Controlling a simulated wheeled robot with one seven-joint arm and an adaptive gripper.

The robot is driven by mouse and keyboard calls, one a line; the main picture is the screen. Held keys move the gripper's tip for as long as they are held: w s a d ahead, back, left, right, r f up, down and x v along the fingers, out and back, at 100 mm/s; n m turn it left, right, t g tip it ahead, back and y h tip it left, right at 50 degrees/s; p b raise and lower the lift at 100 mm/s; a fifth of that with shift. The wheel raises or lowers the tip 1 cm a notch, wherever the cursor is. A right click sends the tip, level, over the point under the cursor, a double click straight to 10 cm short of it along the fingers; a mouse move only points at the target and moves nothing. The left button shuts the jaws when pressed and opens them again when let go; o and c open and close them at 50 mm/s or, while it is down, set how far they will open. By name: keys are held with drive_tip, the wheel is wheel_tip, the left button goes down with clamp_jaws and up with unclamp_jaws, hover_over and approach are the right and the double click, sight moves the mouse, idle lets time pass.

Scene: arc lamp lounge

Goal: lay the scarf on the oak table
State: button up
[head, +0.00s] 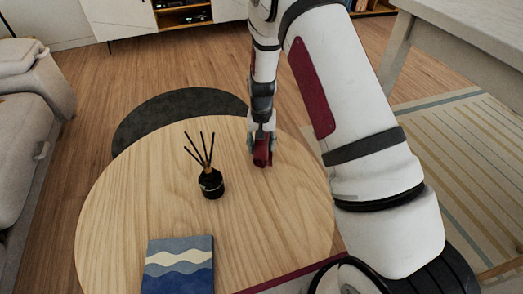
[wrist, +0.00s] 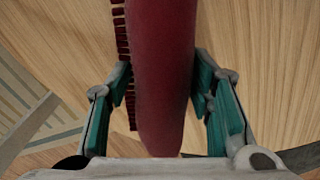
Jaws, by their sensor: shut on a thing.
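The dark red scarf (head: 262,158) hangs as a folded bundle from my gripper (head: 263,143), over the far right part of the round oak table (head: 120,215). In the wrist view the scarf (wrist: 165,60) runs between the two finger pads of my gripper (wrist: 163,88), with a fringe along its left side. My gripper is shut on it and points down. The scarf's lower end is close to the tabletop; I cannot tell whether it touches.
A black reed diffuser (head: 211,183) stands on the table left of the scarf. A blue wave-patterned book (head: 178,266) lies at the near edge. A dark round thing (head: 165,112) shows behind the table. A grey sofa (head: 35,90) is left; a pale table (head: 470,40) is right.

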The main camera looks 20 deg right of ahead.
drive_tip(key=shift+f+b, duration=0.3)
drive_tip(key=shift+f, duration=0.7)
drive_tip(key=shift+f, duration=0.2)
drive_tip(key=o, duration=1.2)
drive_tip(key=shift+o, duration=0.2)
drive_tip(key=shift+r, duration=0.1)
